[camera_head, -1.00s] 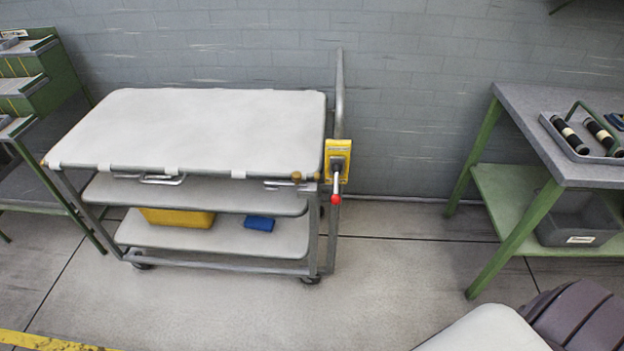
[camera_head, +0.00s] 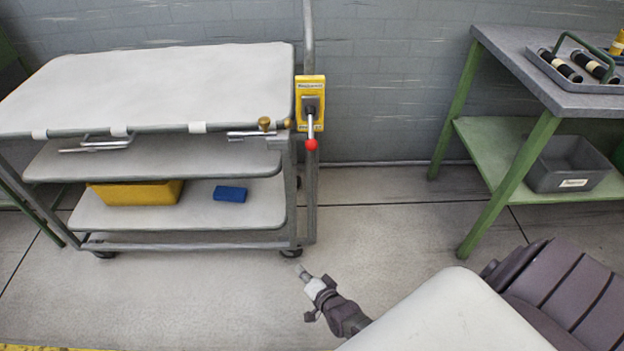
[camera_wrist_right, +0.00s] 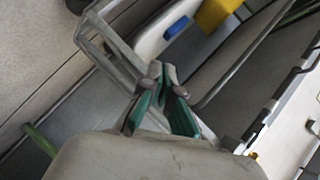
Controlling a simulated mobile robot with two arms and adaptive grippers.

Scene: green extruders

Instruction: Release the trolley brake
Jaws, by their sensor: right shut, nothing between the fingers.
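The trolley (camera_head: 170,77) has a white top and two lower shelves and stands at the left in the head view. On its right post is a yellow brake box (camera_head: 310,86) with a metal lever (camera_head: 310,128) hanging down, tipped with a red knob (camera_head: 311,145). My right gripper (camera_head: 299,268) is shut and empty. It shows low in front of the trolley's right wheel in the head view, below and apart from the lever. Its green fingers (camera_wrist_right: 160,78) are together in the right wrist view. My left gripper is not in view.
A yellow bin (camera_head: 135,192) and a blue block (camera_head: 230,193) sit on the trolley's bottom shelf. A green-legged table (camera_head: 560,95) at the right holds a tray with dark cylinders, and a grey bin (camera_head: 568,165) below. The floor between is clear.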

